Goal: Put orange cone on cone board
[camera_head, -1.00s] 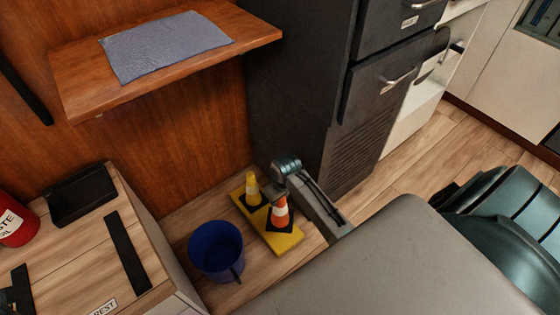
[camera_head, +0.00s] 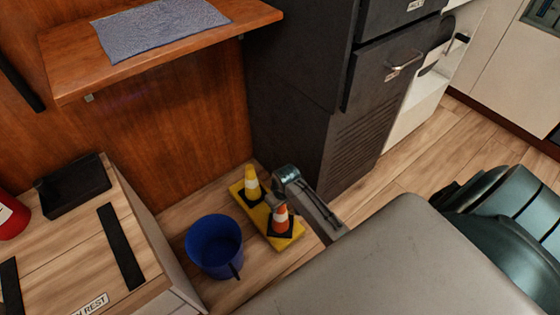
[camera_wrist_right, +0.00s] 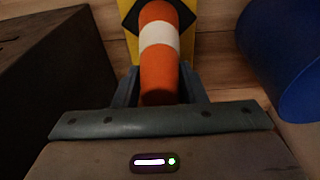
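The orange cone (camera_head: 281,218), with a white band and a black square base, is upright at the near end of the yellow cone board (camera_head: 296,236). I cannot tell whether its base rests on the board or is just above it. A yellow cone (camera_head: 252,185) with a white band stands at the board's far end. My right gripper (camera_head: 277,203) reaches down to the orange cone's upper part. In the right wrist view its fingers (camera_wrist_right: 162,85) close on both sides of the orange cone (camera_wrist_right: 160,62). My left gripper is not in view.
A blue bucket (camera_head: 214,243) stands on the floor just left of the board. A dark cabinet (camera_head: 300,130) rises behind and to the right. A wooden shelf with a grey cloth (camera_head: 160,28) overhangs at upper left. A wooden-topped unit (camera_head: 80,235) stands at left.

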